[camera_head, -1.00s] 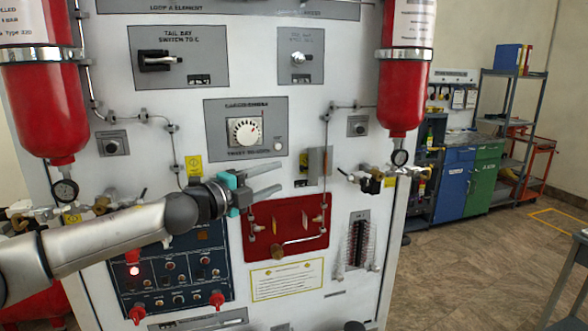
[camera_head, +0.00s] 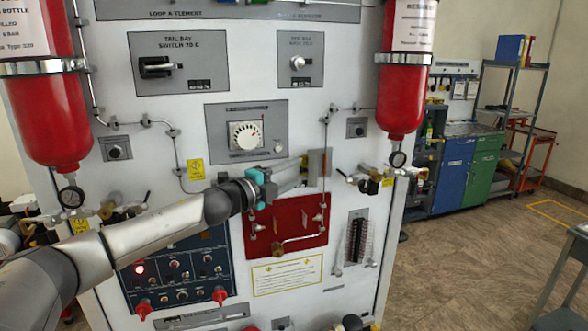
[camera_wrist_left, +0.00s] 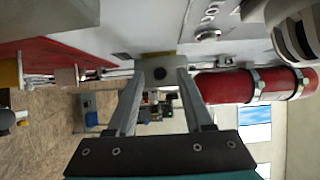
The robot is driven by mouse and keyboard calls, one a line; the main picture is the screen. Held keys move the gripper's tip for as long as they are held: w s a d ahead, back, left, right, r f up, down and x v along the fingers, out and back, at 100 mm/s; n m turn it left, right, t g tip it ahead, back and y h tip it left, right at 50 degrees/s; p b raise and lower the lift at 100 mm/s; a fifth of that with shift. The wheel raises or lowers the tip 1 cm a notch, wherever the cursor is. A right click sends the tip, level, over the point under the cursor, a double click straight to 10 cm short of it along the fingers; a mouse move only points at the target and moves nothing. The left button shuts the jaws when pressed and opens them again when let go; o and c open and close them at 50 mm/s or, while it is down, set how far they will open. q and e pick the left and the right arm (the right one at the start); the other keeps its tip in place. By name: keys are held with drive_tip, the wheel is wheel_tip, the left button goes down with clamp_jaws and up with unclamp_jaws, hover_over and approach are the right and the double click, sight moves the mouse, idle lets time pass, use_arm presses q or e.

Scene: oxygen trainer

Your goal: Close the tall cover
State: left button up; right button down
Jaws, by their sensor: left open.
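The panel has a small upright grey plate (camera_head: 319,167) with a tan edge, right of the dial and above the red plate. I take it to be the tall cover; it seems to stand open, out from the panel. My left gripper (camera_head: 304,174) is open, with its fingertips close at the plate's left side. In the left wrist view a grey plate with a dark round spot (camera_wrist_left: 157,70) lies between or just beyond the open fingertips (camera_wrist_left: 158,80). I cannot tell whether they touch it. My right gripper is not in view.
The red plate (camera_head: 290,222) with pipe fittings lies just below my gripper. The dial (camera_head: 244,135) is above left. A red bottle with a gauge (camera_head: 401,95) hangs to the right. Blue and green cabinets (camera_head: 468,182) stand farther back, with open floor before them.

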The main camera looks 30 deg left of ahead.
use_arm(q)
drive_tip(key=shift+w+d, duration=0.15)
drive_tip(key=shift+w, duration=0.15)
drive_tip(key=shift+c, duration=0.3)
clamp_jaws()
